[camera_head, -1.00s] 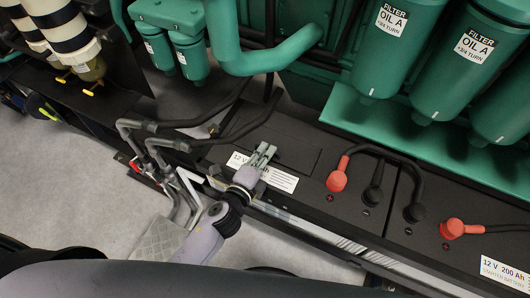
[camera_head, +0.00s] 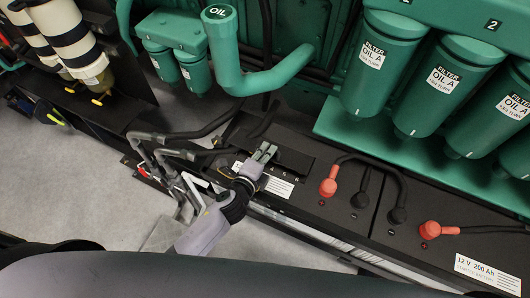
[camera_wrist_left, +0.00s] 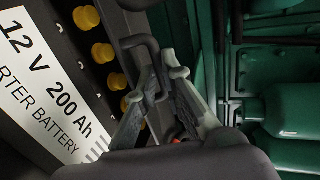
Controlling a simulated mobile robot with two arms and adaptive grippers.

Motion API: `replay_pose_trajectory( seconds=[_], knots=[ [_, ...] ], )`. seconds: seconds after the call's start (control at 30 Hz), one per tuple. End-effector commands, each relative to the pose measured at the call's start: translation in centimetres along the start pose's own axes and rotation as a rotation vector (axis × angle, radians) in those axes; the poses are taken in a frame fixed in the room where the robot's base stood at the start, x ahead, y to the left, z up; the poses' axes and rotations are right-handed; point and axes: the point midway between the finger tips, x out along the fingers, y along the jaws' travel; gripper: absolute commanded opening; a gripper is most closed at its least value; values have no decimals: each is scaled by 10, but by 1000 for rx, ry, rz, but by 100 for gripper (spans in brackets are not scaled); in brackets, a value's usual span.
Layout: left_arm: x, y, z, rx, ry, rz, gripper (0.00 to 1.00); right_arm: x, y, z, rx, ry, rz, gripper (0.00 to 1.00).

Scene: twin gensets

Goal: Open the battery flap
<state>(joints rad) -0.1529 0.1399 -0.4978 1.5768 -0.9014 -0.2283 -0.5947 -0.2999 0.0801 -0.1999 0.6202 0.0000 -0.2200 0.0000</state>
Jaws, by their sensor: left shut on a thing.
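The battery flap (camera_head: 294,160) is a black panel on top of the left battery (camera_head: 312,208). It looks tilted up, with small caps showing along its front edge. My left gripper (camera_head: 266,150) reaches over the battery's front edge to the flap's left part. In the left wrist view, the fingers (camera_wrist_left: 160,78) close around a black bar-like handle (camera_wrist_left: 143,42). Several yellow caps (camera_wrist_left: 103,53) show in a row beside the white battery label (camera_wrist_left: 45,85). The flap's hinge side cannot be made out. My right gripper is not in view.
Red terminal covers (camera_head: 328,187) and black cables lie to the right on the batteries. Green oil filters (camera_head: 383,65) hang above at the back right. A green oil pipe (camera_head: 228,55) rises behind the flap. Bent grey pipes (camera_head: 150,160) stand left of the gripper.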

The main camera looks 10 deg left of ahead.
Motion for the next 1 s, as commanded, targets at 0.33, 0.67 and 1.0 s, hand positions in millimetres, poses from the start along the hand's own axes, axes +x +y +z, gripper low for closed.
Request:
replay_pose_trajectory(
  seconds=[0.33, 0.67, 1.0],
  knots=[
    [10, -24, 1, 0, 1, -9, 0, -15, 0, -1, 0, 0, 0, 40],
    [13, -30, 1, 0, 1, -12, 0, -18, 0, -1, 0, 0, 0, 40],
    [14, -32, 1, 1, 1, -17, 10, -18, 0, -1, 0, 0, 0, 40]
  ],
)
